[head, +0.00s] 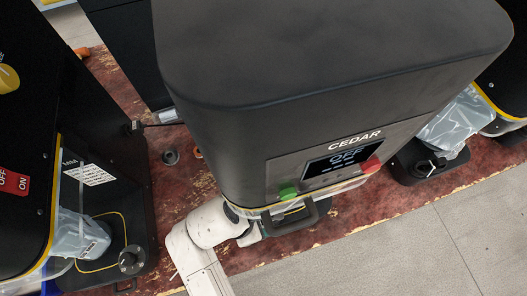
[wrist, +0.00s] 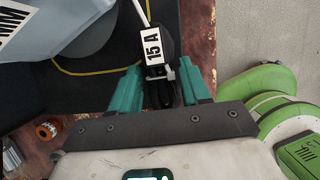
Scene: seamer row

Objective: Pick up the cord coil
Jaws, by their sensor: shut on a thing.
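In the wrist view, my gripper (wrist: 162,88) has two teal fingers closed on a dark, narrow bundle of black cord (wrist: 158,98), which I take to be the cord coil. A white tag reading 15 A (wrist: 153,46) shows just beyond the fingertips on its dark upper part. The lower end of the bundle is hidden behind my gripper's dark front plate.
The black CEDAR machine (head: 330,60) fills the middle. Another black machine (head: 30,120) stands left, with a clear bag (head: 80,235) at its base. A green rounded object (wrist: 245,75) lies right in the wrist view, an orange-capped item (wrist: 47,131) left. Grey floor (head: 420,250) at lower right is clear.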

